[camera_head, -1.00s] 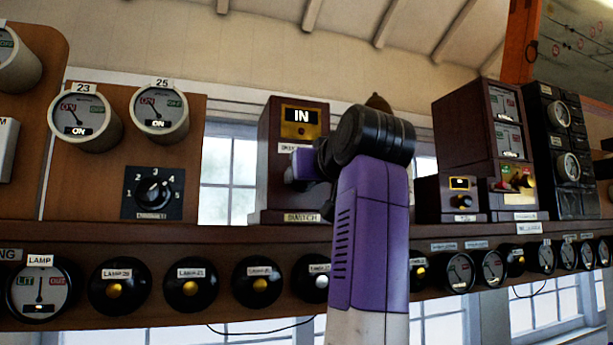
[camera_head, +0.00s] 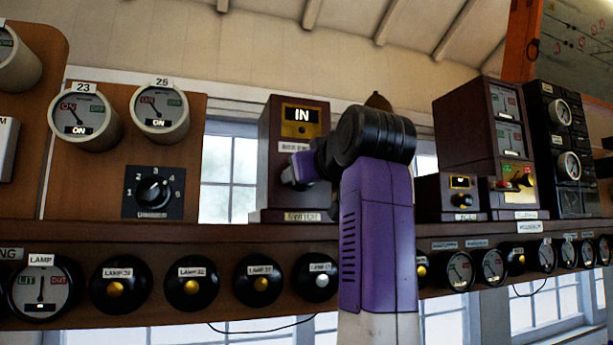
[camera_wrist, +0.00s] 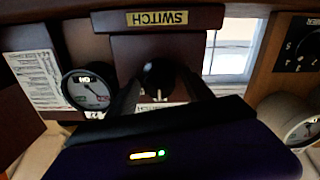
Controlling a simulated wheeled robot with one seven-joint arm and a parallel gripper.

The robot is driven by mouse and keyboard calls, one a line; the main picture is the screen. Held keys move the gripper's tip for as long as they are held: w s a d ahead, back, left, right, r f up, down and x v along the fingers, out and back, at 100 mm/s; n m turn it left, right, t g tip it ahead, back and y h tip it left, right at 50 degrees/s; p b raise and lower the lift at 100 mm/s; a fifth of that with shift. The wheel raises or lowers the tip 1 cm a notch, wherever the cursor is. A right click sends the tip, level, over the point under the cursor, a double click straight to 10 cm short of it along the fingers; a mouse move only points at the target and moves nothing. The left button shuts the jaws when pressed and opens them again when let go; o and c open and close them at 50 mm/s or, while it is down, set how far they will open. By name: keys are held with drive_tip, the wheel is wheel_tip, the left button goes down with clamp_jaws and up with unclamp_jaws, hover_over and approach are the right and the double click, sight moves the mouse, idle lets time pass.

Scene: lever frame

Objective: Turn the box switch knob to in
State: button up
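The box switch (camera_head: 265,165) is a tall dark wooden box on the shelf, left of my arm in the head view. Its window (camera_head: 301,115) reads IN, and a plate at its base reads SWITCH. My gripper (camera_head: 292,176) is at the lower front of this box, partly hidden by my wrist. In the wrist view, which is upside down, the round black knob (camera_wrist: 158,75) is between the two dark fingers of my gripper (camera_wrist: 157,84). The fingers stand apart, one on each side of it. I cannot tell whether they press on it.
A panel with gauges 23 and 25 and a rotary dial (camera_head: 153,191) stands to the left. Wooden instrument boxes (camera_head: 465,135) stand to the right. Round lamp indicators (camera_head: 192,287) line the shelf front below. A window (camera_head: 229,175) shows left of the box.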

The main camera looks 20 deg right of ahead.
drive_tip(key=s+b, duration=0.2)
drive_tip(key=s, duration=0.5)
drive_tip(key=shift+s+b, duration=0.35)
drive_tip(key=shift+s, duration=0.05)
idle(0.3)
wheel_tip(320, 180, up, 6)
drive_tip(key=s+r+m+t, duration=0.1)
drive_tip(key=s+t, duration=0.1)
drive_tip(key=t, duration=0.2)
wheel_tip(320, 180, down, 21)
drive_tip(key=w+t, duration=0.2)
drive_tip(key=s+f, duration=0.4)
drive_tip(key=f, duration=0.8)
drive_tip(key=s+f, duration=0.4)
drive_tip(key=f, duration=0.8)
drive_tip(key=s+f+g, duration=0.3)
drive_tip(key=s+f, duration=0.6)
drive_tip(key=s, duration=0.4)
drive_tip(key=s+f+g, duration=0.3)
drive_tip(key=s+f, duration=0.7)
drive_tip(key=s, duration=0.3)
drive_tip(key=s+f+m+g, duration=0.1)
drive_tip(key=s+f+g, duration=0.2)
drive_tip(key=s+f, duration=0.7)
drive_tip(key=s, duration=0.3)
drive_tip(key=shift+s, duration=0.25)
